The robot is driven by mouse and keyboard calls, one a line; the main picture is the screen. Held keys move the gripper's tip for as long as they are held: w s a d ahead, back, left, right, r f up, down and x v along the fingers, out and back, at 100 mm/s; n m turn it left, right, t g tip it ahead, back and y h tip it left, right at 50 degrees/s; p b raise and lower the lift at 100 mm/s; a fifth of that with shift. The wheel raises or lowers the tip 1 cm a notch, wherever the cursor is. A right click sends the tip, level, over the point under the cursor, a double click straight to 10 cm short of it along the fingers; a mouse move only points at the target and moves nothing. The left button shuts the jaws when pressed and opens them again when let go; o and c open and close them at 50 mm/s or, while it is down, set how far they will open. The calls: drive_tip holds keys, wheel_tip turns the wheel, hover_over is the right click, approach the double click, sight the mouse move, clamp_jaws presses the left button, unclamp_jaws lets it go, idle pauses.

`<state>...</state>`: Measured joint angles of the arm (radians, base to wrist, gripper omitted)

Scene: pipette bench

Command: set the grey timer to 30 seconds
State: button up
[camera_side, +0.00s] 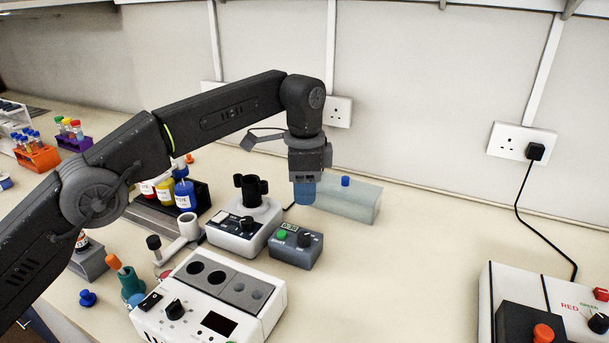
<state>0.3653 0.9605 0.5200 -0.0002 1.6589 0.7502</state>
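The grey timer (296,252) is a small box on the bench, right of a white device. It has a green button (282,235), a small display (289,227) and a black knob (304,239). The display's digits are too small to read. My gripper (304,195) hangs pointing down above and behind the timer, apart from its knob. Blue shows at its lower end; I cannot tell whether this is its fingers or something held, nor whether the fingers are open.
A white vortex-like device (242,228) stands directly left of the timer. A pale translucent box (350,203) lies behind it. A larger white block unit (208,300) stands in front left. A control box (545,305) is at far right. The bench between is clear.

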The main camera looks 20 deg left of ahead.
wheel_tip(320, 180, up, 2)
drive_tip(key=shift+r, duration=0.25)
idle(0.6)
drive_tip(key=s+a+r+n+t, duration=0.3)
drive_tip(key=s+a+r+n, duration=0.3)
drive_tip(key=s+a+r, duration=0.6)
drive_tip(key=s+a+f+n+t, duration=0.1)
drive_tip(key=s+a+f+n, duration=0.1)
drive_tip(key=s, duration=0.5)
drive_tip(key=s+a+f+n, duration=0.2)
drive_tip(key=s+a+f, duration=0.2)
drive_tip(key=s+f, duration=0.2)
drive_tip(key=s+a+f+n+t, duration=0.1)
drive_tip(key=s+a+f+n, duration=0.1)
drive_tip(key=s, duration=0.6)
drive_tip(key=shift+s+a+f+n+t, duration=0.3)
drive_tip(key=shift+a+f+n, duration=0.15)
drive_tip(key=shift+f, duration=0.45)
